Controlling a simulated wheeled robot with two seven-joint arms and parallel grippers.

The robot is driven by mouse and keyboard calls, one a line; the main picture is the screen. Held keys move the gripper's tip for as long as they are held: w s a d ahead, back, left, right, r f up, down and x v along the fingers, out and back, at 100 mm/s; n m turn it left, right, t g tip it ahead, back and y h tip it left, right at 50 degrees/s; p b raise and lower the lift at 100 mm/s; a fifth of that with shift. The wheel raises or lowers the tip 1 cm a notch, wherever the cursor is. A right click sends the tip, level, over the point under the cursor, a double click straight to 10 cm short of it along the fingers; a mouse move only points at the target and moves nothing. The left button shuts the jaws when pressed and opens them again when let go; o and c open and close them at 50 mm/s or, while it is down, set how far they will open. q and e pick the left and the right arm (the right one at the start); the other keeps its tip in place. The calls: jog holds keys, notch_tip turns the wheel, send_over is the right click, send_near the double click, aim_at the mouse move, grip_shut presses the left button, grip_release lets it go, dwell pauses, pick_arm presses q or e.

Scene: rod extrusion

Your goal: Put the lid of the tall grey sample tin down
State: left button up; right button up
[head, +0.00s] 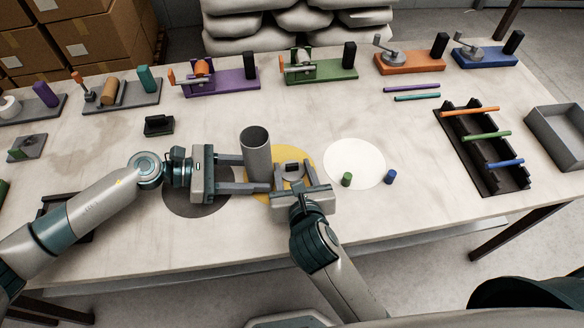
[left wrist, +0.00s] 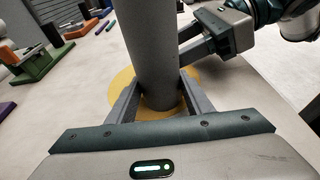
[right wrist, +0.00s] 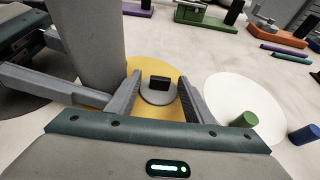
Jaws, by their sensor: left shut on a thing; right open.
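The tall grey sample tin (head: 256,155) stands upright with its dark mouth open at the top. My left gripper (head: 258,174) is shut on the tin low on its sides; the left wrist view shows both fingers against the tin (left wrist: 148,50). The lid, a grey disc with a black knob (right wrist: 159,88), appears to lie flat on the yellow disc (right wrist: 148,110), to the right of the tin. My right gripper (right wrist: 159,85) is open around the lid, its fingers apart on either side. In the head view, the lid (head: 292,174) is partly hidden by the right gripper.
A white disc (head: 354,163) lies to the right, with a green peg (head: 347,179) and a blue peg (head: 390,177) near its front edge. A dark disc (head: 190,205) lies under the left gripper. A black rack with rods (head: 482,150) stands further right. Coloured fixtures line the back.

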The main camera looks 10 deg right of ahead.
aim_at(293, 176)
dwell(0.3)
grip_shut()
jog(key=shift+r, duration=1.75)
jog(key=s, duration=1.8)
